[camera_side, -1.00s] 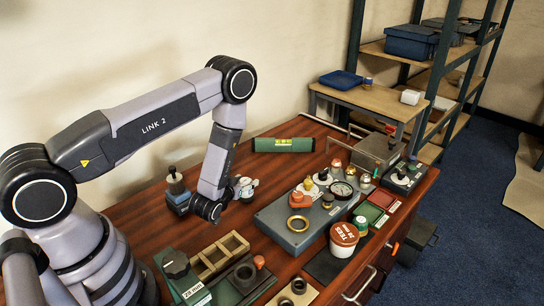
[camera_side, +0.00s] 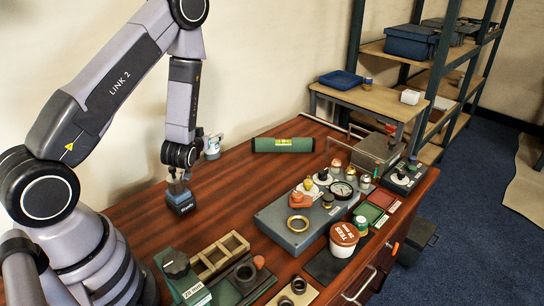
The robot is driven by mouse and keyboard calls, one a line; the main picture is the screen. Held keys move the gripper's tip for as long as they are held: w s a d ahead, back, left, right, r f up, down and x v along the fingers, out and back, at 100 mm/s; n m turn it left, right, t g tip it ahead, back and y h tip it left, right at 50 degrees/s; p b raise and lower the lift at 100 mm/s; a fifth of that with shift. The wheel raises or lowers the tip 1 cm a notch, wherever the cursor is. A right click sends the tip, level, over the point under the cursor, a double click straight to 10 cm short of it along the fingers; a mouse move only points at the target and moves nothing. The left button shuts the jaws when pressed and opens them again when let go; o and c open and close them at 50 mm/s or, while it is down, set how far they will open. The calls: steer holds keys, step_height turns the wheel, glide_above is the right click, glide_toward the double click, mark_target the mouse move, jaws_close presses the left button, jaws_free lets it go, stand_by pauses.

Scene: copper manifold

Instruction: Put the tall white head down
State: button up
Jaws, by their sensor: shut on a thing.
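The tall white head (camera_side: 213,148) is small, white and grey, and held up against the pale wall. My gripper (camera_side: 206,143) is shut on it, just right of my wrist. The fingers are small and partly hidden behind my wrist, so the exact grip is unclear. The head appears clear of the wooden bench (camera_side: 235,190). Below my wrist, a blue block (camera_side: 180,202) with a dark post stands on the bench, its top partly hidden by my wrist.
A grey plate (camera_side: 276,226) carries a brass ring, a gauge (camera_side: 342,189) and several fittings. A green level (camera_side: 284,145) lies at the back. A wooden divided tray (camera_side: 234,243) and a red-lidded tub (camera_side: 344,238) stand in front. The bench between block and level is clear.

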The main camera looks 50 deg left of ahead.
steer(key=w+a+f, duration=0.1)
steer(key=w+f, duration=0.2)
steer(key=w, duration=0.1)
steer(key=w+a+f, duration=0.2)
steer(key=w+f, duration=0.1)
steer(key=w, duration=0.1)
steer(key=w+a+f, duration=0.2)
steer(key=w+f, duration=0.1)
steer(key=w, duration=0.1)
steer(key=shift+f, duration=0.1)
steer(key=shift+w+a+f, duration=0.1)
steer(key=shift+w+f, duration=0.05)
steer(key=shift+f, duration=1.55)
steer(key=shift+f, duration=0.15)
steer(key=o, duration=1.2)
